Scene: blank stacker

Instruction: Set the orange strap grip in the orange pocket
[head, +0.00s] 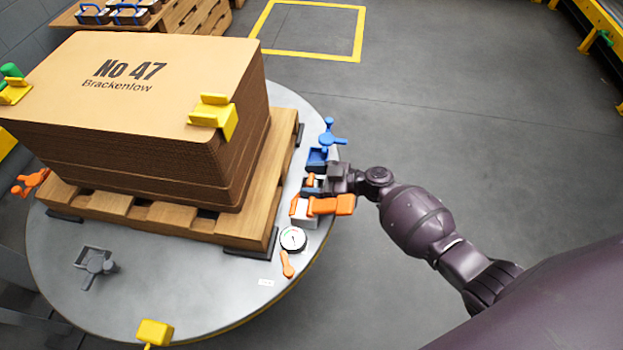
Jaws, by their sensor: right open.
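My right gripper (318,184) is open at the right rim of the round table, between blue and orange parts. An orange piece (334,205) with a blocky end lies just below it in the picture, beside a light grey block. More orange shows at this block's left edge, and a small orange bit shows by the fingers. Which part is the strap grip and which the orange pocket I cannot tell, since the gripper partly covers this spot. Contact between fingers and orange parts is unclear. My left gripper is out of view.
A tall cardboard stack (130,90) stands on a wooden pallet (235,228) on the grey round table (180,290). A blue handled piece (332,139) is behind the gripper. A dial gauge (293,239) and orange lever (287,265) are in front.

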